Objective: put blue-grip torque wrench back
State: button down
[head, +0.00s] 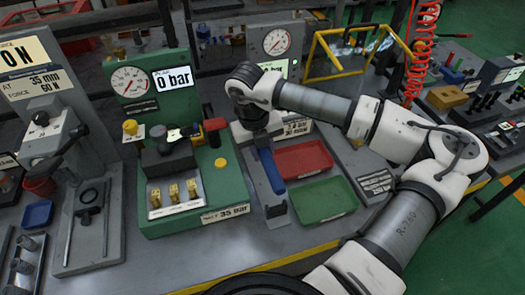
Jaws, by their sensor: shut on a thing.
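The blue-grip torque wrench shows as a long blue handle (270,172), slanting down from under my gripper, between the green valve block and the red tray. My gripper (262,140) points down and is shut on the wrench's upper end; the fingertips and the wrench head are largely hidden. A small dark grey piece (278,212) lies at the handle's lower end; I cannot tell whether it is a holder or whether the handle touches it.
A red tray (303,158) and a green tray (323,199) lie right of the wrench. A green valve block (220,186) with a gauge and "0 bar" display stands left. A second gauge panel (276,42) stands behind my gripper. Bare bench (245,240) shows in front.

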jog(key=shift+f+b, duration=2.5)
jog(key=shift+b, duration=0.9)
jog(key=shift+f+b, duration=1.95)
jog(key=shift+b, duration=0.3)
jog(key=c, duration=1.1)
grip_release()
jog(key=shift+o, duration=0.2)
jog(key=shift+s+a+r+b, duration=0.1)
jog(key=shift+a+r+b, duration=0.1)
jog(key=shift+r, duration=1.05)
jog(key=shift+a+r+b, duration=0.15)
jog(key=shift+a+r, duration=0.05)
jog(key=shift+r, duration=1)
jog(key=shift+s+a+r+b, duration=0.1)
jog(key=shift+a+r+b, duration=0.1)
jog(key=shift+r, duration=1.05)
